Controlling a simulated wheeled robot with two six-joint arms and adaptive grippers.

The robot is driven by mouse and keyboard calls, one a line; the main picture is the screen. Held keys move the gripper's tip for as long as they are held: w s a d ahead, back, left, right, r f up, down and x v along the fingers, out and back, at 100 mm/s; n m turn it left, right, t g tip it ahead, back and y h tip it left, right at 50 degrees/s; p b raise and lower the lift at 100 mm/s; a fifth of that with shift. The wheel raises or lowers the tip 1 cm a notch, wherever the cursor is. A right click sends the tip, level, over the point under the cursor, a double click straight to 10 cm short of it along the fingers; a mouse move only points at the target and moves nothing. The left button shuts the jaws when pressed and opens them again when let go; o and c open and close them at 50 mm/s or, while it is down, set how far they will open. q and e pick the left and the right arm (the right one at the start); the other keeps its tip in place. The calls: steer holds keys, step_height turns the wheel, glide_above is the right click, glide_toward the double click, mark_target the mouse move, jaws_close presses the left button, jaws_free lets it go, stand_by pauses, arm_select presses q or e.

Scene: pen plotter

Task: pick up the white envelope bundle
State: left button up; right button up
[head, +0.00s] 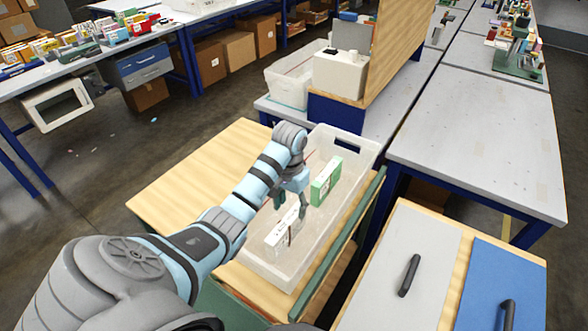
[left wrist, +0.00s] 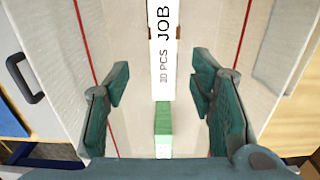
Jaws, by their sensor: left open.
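The white envelope bundle (head: 283,231), a narrow white block with printing on it, stands on edge in a translucent white bin (head: 262,268). In the left wrist view its top edge (left wrist: 163,50) reads "JOB" and "PCS". My left gripper (head: 292,200) is above the bin, over the far end of the white bundle. In the left wrist view the left gripper (left wrist: 160,100) is open and empty, its fingers on either side of the line of the bundles and apart from them. A green-and-white bundle (head: 326,180) stands in the same bin, farther back. My right gripper is not in view.
The bin stands on a wooden-topped cabinet (head: 190,176), with its walls around the bundles. A green rail (head: 340,245) runs along the bin's right side. Grey and blue panels with handles (head: 411,275) are at the lower right. A grey table (head: 480,130) stands beyond.

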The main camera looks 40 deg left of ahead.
mark_target(285, 221)
arm_select(q)
steer(key=f, duration=0.1)
steer(key=s+f, duration=0.1)
steer(key=f, duration=0.3)
steer(key=shift+s+a+f+b, duration=0.2)
steer(key=shift+s+a+b, duration=0.15)
steer(key=shift+s, duration=0.05)
steer(key=f, duration=0.3)
steer(key=f+b, duration=0.1)
steer(key=f, duration=0.1)
steer(key=shift+w+d+f, duration=0.1)
steer(key=shift+d+f, duration=0.2)
steer(key=shift+r, duration=0.1)
steer(key=shift+c, duration=0.7)
jaws_close()
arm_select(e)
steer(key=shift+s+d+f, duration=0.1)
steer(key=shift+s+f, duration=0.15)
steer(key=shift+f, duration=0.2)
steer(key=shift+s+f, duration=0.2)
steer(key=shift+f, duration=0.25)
